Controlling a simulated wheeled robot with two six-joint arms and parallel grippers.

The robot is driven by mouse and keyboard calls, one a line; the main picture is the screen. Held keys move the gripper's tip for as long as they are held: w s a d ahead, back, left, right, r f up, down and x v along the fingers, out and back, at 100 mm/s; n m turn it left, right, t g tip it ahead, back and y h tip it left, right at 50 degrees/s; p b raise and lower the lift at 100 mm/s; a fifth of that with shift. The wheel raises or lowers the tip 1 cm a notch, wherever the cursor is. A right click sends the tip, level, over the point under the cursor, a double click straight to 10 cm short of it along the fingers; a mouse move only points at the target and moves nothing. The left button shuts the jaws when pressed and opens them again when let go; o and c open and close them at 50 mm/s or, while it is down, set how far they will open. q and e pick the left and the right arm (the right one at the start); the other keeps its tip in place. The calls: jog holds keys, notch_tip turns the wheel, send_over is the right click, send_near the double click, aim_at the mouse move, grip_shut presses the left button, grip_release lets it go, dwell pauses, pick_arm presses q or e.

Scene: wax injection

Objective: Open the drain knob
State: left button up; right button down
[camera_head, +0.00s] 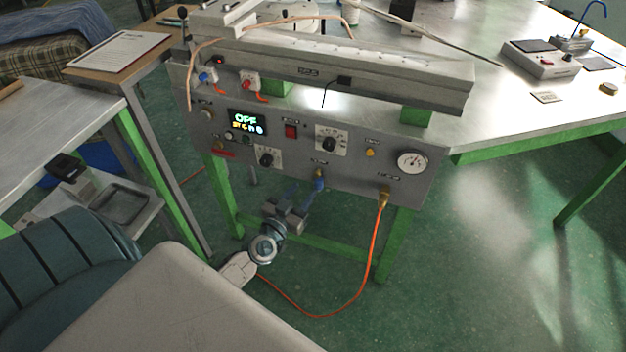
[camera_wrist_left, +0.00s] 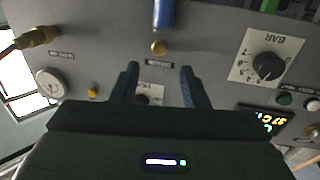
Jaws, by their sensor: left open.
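The drain knob (camera_head: 319,184) is a small blue handle under a brass fitting on the lower edge of the grey machine panel (camera_head: 225,165). The blue handle also shows at the top of the left wrist view (camera_wrist_left: 163,14), with a round brass piece (camera_wrist_left: 158,47) beside it. My left gripper (camera_head: 299,198) is just left of and below the knob in the head view. In the left wrist view its two fingers (camera_wrist_left: 160,86) are apart, with nothing between them, and short of the blue handle. My right gripper is not in view.
The panel carries black dials (camera_head: 329,144), a lit display (camera_head: 247,122), a red switch (camera_head: 291,132) and a gauge (camera_head: 412,161). An orange hose (camera_head: 372,250) hangs from a brass outlet (camera_head: 384,198) right of the knob. Green table legs (camera_head: 395,245) stand below.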

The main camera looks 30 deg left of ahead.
aim_at(316, 176)
pick_arm(q)
jog(key=w, duration=0.6)
jog(key=shift+w+a, duration=0.15)
jog(key=shift+a, duration=0.05)
jog(key=shift+f, duration=0.1)
grip_shut()
